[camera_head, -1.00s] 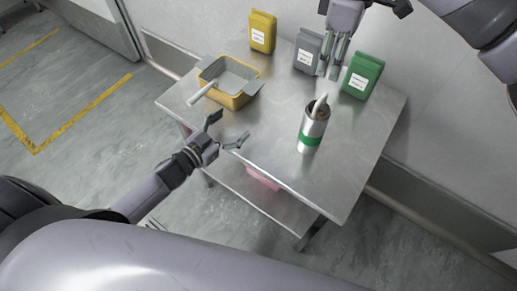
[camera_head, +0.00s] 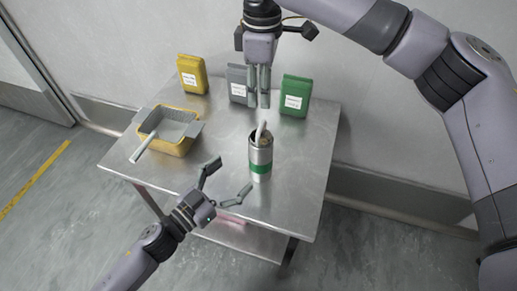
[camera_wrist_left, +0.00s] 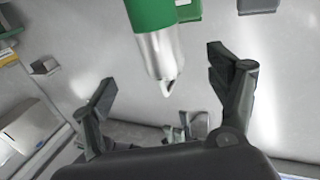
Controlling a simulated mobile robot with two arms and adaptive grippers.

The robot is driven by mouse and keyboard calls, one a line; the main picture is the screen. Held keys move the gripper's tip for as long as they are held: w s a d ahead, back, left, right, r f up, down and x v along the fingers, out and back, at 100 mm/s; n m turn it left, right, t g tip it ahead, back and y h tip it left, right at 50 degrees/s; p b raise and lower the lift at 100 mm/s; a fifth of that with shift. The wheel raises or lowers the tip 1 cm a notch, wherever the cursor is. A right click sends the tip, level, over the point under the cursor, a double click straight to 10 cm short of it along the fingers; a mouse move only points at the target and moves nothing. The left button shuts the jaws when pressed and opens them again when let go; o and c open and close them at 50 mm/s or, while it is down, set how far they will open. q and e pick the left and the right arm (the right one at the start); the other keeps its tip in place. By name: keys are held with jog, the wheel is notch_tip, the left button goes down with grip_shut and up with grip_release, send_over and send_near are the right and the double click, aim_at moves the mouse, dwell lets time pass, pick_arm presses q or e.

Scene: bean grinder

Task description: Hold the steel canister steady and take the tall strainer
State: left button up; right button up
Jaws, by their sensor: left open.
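The steel canister (camera_head: 261,155) with a green band stands upright on the table. A pale handle-like piece (camera_head: 260,131) sticks up from its mouth; what it belongs to is hidden inside. My left gripper (camera_head: 232,174) is open and empty, just left of the canister, its fingers spread toward it. In the left wrist view the canister (camera_wrist_left: 161,52) shows ahead, between and beyond the finger tips. My right gripper (camera_head: 258,103) points down above and behind the canister, in front of the bags. Its fingers are close together with nothing seen between them. I cannot pick out the tall strainer for sure.
A yellow container (camera_head: 177,149) with a grey mesh insert (camera_head: 172,124) and pale handle (camera_head: 149,143) sits at the table's left. Yellow (camera_head: 193,73), grey (camera_head: 237,82) and green (camera_head: 295,96) labelled bags stand along the back. The table's right side (camera_head: 305,160) is bare.

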aim_at(254, 155)
pick_arm(q)
jog(key=x, duration=1.1)
jog(key=shift+w+d, duration=0.25)
jog(key=shift+c, duration=0.3)
